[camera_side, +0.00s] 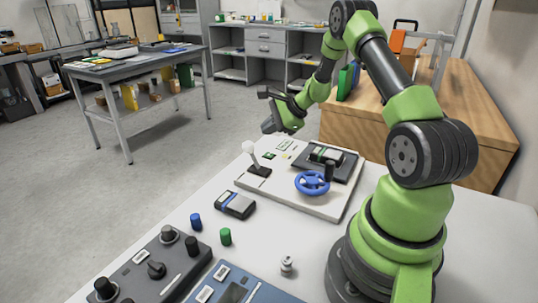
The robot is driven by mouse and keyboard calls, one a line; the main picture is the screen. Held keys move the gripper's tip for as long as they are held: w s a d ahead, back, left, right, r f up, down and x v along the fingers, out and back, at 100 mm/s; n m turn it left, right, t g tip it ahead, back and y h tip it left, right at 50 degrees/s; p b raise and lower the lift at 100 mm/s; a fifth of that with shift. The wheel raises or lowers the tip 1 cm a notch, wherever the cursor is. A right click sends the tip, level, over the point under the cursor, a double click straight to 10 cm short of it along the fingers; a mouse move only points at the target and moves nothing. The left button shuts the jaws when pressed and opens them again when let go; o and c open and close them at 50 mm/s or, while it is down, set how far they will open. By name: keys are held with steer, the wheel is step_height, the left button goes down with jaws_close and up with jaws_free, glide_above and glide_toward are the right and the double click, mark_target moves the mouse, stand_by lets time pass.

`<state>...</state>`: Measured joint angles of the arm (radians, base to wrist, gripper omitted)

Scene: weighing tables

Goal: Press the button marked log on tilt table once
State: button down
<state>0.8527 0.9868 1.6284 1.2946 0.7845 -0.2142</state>
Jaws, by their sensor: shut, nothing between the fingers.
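The white tilt table (268,192) lies on the work table in the centre of the camera_side view. It carries a white-knobbed lever (250,150), a blue handwheel (312,183) and a dark plate (342,168) with a dark block on it. Small green and pale patches with labels (285,146) sit near its far left edge; the print is too small to read, so I cannot tell which is the log button. My gripper (268,126) is shut and empty, raised above the far left edge of the tilt table, apart from it.
A dark control box with knobs (150,268) and a blue panel (232,285) are at the front. A grey-blue device (235,205), blue cylinder (196,221), green cylinder (225,236) and metal weight (287,265) stand between. A wooden bench (470,125) is behind.

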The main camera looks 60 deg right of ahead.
mark_target(269, 155)
steer(key=shift+f, duration=2.4)
steer(key=shift+f, duration=0.15)
steer(key=shift+f, duration=0.3)
steer(key=shift+f, duration=0.35)
stand_by(0.6)
steer(key=shift+r, duration=0.8)
steer(key=shift+r, duration=2.5)
